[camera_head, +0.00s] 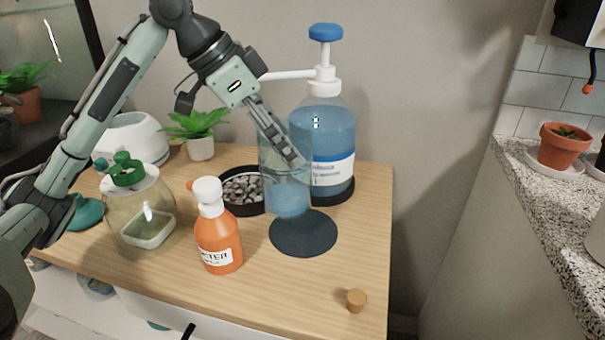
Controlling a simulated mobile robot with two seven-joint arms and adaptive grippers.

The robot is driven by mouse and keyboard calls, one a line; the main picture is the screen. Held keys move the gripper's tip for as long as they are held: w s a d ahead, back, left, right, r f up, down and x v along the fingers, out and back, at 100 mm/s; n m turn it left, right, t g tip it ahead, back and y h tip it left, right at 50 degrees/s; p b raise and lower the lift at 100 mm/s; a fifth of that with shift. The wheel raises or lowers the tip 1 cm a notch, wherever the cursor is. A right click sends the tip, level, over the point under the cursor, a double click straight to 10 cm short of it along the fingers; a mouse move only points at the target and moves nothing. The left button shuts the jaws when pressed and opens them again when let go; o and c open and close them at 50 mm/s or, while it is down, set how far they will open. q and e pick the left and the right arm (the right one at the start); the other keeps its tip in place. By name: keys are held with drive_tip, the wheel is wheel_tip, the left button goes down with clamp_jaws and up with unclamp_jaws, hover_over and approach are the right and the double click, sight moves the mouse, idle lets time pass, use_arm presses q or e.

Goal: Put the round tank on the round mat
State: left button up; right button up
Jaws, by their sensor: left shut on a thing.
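The round tank (287,197) is a clear, open cylinder that looks bluish against the bottle behind it. My left gripper (292,158) reaches down from the upper left and is shut on the tank's wall. The tank looks upright. The round mat (304,236) is a dark flat disc on the wooden table top. The tank's lower end overlaps the mat's back left edge in the picture; whether it touches the mat or hangs above it, I cannot tell. My right gripper is not in view.
A large blue pump bottle (337,142) stands behind the tank. A dark dish of pebbles (243,209) is to its left. An orange spray bottle (219,246), a green-lidded glass jar (158,205) and a small cork (356,300) stand nearby. The table's front right is mostly clear.

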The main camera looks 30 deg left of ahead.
sight(260, 138)
use_arm(q)
drive_tip(key=d+f, duration=0.1)
drive_tip(key=w+d, duration=0.1)
drive_tip(key=d, duration=0.1)
drive_tip(key=shift+f, duration=2.4)
drive_tip(key=o, duration=1.8)
drive_tip(key=shift+f, duration=0.15)
drive_tip(key=v, duration=1.2)
